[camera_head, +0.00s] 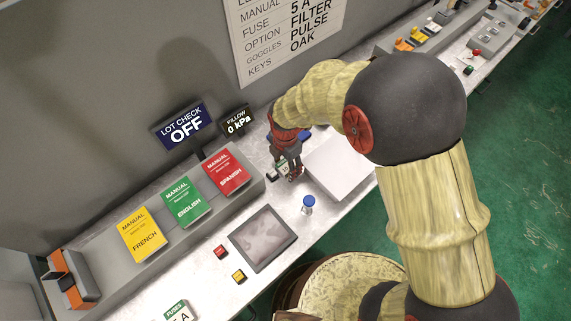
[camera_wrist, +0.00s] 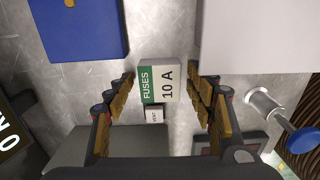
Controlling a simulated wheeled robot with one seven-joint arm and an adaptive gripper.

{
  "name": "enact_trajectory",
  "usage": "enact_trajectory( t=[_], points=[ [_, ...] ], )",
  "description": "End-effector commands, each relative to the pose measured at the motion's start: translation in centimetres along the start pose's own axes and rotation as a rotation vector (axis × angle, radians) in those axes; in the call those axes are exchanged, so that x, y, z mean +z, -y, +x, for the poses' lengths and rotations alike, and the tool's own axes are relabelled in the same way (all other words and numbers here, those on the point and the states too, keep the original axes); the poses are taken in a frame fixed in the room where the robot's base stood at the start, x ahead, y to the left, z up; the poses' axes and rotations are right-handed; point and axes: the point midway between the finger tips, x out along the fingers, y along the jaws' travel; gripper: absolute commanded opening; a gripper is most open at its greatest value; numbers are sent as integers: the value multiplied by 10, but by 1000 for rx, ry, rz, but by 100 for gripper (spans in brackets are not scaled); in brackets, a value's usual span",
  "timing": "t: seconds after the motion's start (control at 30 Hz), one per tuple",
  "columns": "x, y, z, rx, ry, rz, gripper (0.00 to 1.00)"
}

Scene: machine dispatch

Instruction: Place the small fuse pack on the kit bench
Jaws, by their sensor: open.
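A small white and green fuse pack (camera_wrist: 160,80) marked "FUSES 10 A" lies on the metal bench (camera_head: 262,196). My gripper (camera_wrist: 160,79) is open, with its fingers on either side of the pack in the wrist view and a gap on both sides. I cannot tell its exact height above the pack. In the head view my gripper (camera_head: 289,171) is low over the bench beside a white box (camera_head: 338,165). Another fuse pack (camera_head: 176,312) marked "FUSES" and "A" is cut off at the bottom edge; its number is unclear.
A blue box (camera_wrist: 78,28) and a blue-topped plunger (camera_wrist: 303,139) flank the pack. Manuals (camera_head: 185,202) stand along the left, near a dark tray (camera_head: 262,238) and red and yellow buttons (camera_head: 239,276). A display reads "LOT CHECK OFF" (camera_head: 184,128).

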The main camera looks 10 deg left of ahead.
Motion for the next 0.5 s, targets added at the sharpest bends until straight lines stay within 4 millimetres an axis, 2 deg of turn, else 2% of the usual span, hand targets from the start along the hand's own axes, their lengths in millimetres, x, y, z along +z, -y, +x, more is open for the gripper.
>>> enact_trajectory(
  t=[0.27,0.37,0.5],
  points=[
    [0,0,-2,0,0,0,55],
    [0,0,-10,1,0,0,55],
    [0,-1,-34,4,1,0,55]
  ],
)
